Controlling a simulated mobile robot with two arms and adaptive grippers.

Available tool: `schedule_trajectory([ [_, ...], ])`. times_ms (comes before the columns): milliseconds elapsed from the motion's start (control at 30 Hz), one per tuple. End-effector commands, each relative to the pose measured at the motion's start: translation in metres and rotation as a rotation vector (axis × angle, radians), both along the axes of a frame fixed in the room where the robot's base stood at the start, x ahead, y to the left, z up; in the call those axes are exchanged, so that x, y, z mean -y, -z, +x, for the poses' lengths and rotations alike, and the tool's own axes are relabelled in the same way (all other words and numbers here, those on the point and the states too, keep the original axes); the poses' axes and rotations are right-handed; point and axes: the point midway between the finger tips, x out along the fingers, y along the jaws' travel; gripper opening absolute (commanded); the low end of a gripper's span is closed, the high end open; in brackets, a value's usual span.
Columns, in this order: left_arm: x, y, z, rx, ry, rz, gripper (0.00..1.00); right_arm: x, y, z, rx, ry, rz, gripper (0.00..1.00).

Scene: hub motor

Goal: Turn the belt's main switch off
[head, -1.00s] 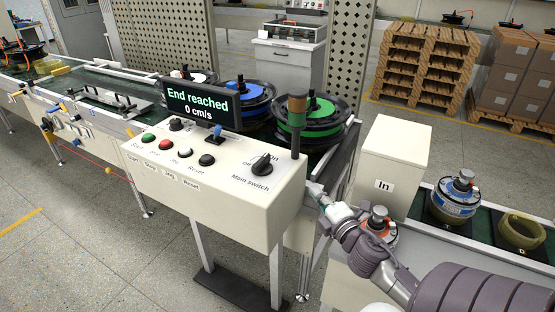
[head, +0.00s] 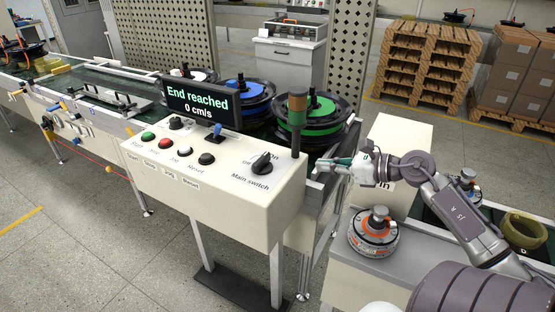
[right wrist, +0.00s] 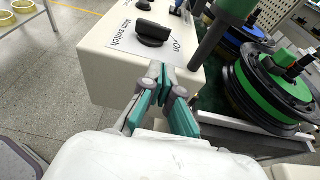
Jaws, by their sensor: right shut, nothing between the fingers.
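The main switch (head: 262,163) is a black rotary knob at the right end of the cream control box (head: 222,198). Its "Off" label is to the left and its "On" label to the right. In the right wrist view the knob (right wrist: 153,33) lies beyond my fingertips, its bar pointing towards "On". My right gripper (head: 319,172) is beside the box's right end, apart from the knob. In the right wrist view my right gripper's fingers (right wrist: 161,76) are together and empty. My left gripper is out of view.
A signal post (head: 297,125) stands behind the switch, close to my gripper. The display (head: 201,104) reads "End reached, 0 cm/s". Green (head: 318,109) and blue (head: 247,95) hub motors sit behind the box. An orange-ringed motor (head: 375,230) stands below my right arm.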

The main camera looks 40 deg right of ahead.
Motion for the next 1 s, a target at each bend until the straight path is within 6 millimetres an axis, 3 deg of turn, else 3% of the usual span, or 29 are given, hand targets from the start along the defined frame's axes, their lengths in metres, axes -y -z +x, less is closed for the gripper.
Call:
schedule_trajectory([
  [267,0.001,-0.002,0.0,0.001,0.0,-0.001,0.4,-0.005,0.002,0.011,0.001,-0.001,0.003,0.0],
  [700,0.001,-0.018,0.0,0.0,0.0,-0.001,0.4,-0.037,0.026,0.089,0.004,0.001,0.006,0.0],
  [1000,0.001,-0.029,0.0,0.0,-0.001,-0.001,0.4,-0.05,0.028,0.121,0.002,0.001,0.005,0.0],
])
